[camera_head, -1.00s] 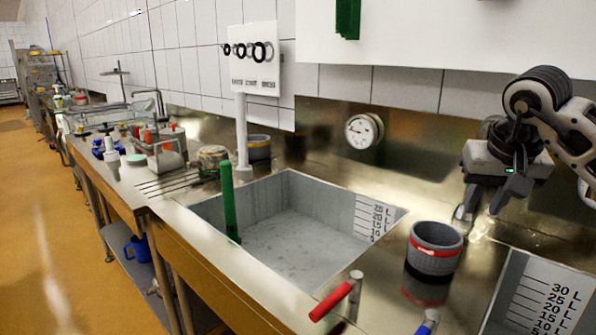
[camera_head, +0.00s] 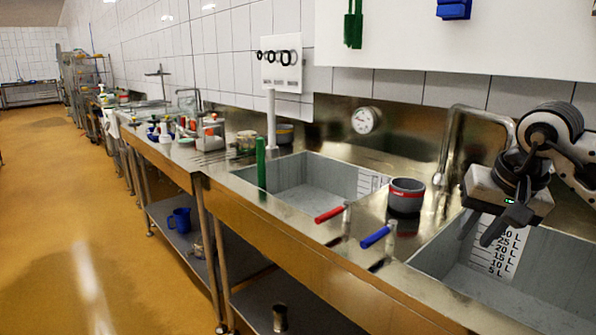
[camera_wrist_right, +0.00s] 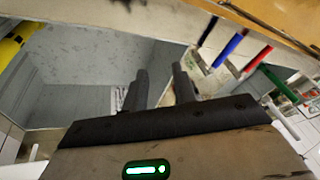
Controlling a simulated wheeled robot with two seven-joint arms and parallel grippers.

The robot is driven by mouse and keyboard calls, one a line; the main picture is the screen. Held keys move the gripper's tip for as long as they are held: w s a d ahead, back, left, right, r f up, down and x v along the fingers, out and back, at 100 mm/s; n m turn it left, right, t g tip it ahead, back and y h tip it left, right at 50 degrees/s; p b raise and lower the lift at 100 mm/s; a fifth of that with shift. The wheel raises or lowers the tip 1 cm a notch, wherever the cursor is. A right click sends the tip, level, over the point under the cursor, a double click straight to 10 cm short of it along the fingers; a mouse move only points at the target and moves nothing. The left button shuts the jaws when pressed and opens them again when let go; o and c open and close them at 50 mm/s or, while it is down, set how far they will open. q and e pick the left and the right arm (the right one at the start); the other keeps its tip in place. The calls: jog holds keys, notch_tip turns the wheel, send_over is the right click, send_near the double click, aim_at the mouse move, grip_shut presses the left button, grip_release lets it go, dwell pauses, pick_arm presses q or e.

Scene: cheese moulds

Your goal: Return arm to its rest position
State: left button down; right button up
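My right gripper (camera_head: 486,232) hangs at the right of the head view, above the right sink basin (camera_head: 466,280). Its two dark fingers stand apart with nothing between them. In the right wrist view the fingers of my right gripper (camera_wrist_right: 158,88) also show apart and empty, with a basin behind them. My left gripper is not in the head view.
A grey mould with a red band (camera_head: 405,196) stands on the counter between the basins. A red-handled valve (camera_head: 330,214) and a blue-handled valve (camera_head: 376,236) stick up near the front edge. A steel faucet (camera_head: 447,150) rises behind. A green rod (camera_head: 261,165) stands at the left basin.

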jog(key=s+a+f+m+g+y, duration=0.15)
jog(key=a+f+y, duration=0.25)
jog(key=a, duration=0.5)
jog(key=s+a+f+m+g+y, duration=0.1)
jog(key=s+a+f+m+y, duration=0.2)
jog(key=a, duration=0.5)
jog(key=s+a+r+m+t+y, duration=0.15)
jog(key=s+a+m+y, duration=0.35)
jog(key=a+m+y, duration=0.55)
jog(key=d+f+n+t+h, duration=0.45)
jog(key=n+t, duration=0.25)
jog(key=n, duration=1.1)
jog(key=d+f+n+t+h, duration=0.4)
jog(key=f+n+t+h, duration=0.25)
jog(key=n, duration=1.05)
jog(key=s+d+f+m+g+h, duration=0.2)
jog(key=s+f+m+g, duration=0.3)
jog(key=s+f+m, duration=0.6)
notch_tip(320, 180, down, 4)
jog(key=m+h, duration=0.1)
jog(key=m, duration=0.1)
jog(key=shift+d+m+g+h, duration=0.35)
jog(key=shift+m, duration=0.05)
